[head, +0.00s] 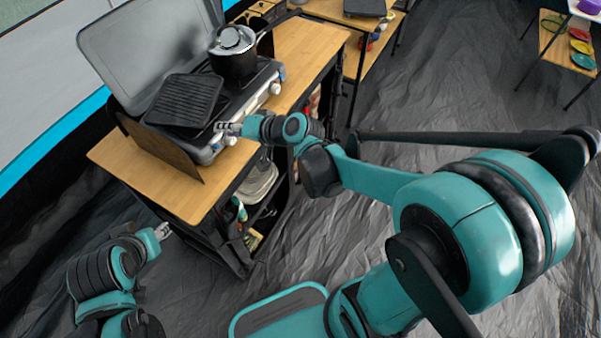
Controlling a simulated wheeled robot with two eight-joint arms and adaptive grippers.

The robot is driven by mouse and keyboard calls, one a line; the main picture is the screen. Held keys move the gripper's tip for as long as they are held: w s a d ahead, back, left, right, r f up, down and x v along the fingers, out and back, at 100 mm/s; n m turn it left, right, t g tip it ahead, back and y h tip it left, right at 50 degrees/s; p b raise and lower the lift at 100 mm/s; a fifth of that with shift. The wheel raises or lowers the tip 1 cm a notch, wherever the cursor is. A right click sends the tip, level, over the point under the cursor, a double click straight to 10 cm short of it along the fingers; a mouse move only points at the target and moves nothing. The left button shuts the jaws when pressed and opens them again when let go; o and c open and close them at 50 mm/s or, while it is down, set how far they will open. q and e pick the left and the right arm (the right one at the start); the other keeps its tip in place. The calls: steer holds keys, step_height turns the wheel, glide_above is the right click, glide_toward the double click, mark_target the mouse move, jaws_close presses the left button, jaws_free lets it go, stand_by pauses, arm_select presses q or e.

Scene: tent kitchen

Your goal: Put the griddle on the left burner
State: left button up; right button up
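The griddle (184,101) is a black ridged square plate. It lies over the left side of the camp stove (247,103), and the burner beneath it is hidden. I cannot tell whether it sits fully flat. My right gripper (221,127) is at the stove's front edge, close to the griddle's front right corner. I cannot tell whether it touches the griddle or whether its fingers are open. My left gripper (163,231) is low, in front of the table's left end and away from the stove. Its fingers are too small to read.
A dark pot with a lid (232,42) stands on the stove's right side. The stove's grey lid (142,45) stands open behind. The wooden table (172,189) has bare room left and right of the stove. Shelves below it hold items.

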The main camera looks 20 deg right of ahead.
steer(key=s+d+f+n+g+h, duration=0.1)
steer(key=s+d+n+h, duration=0.1)
steer(key=s+d, duration=0.3)
steer(key=s+d+f+n+g+h, duration=0.1)
steer(key=s+d+h, duration=0.4)
steer(key=s, duration=0.9)
steer(key=shift+d+n+g, duration=0.4)
steer(key=shift+d+n, duration=0.3)
steer(key=shift+d, duration=0.05)
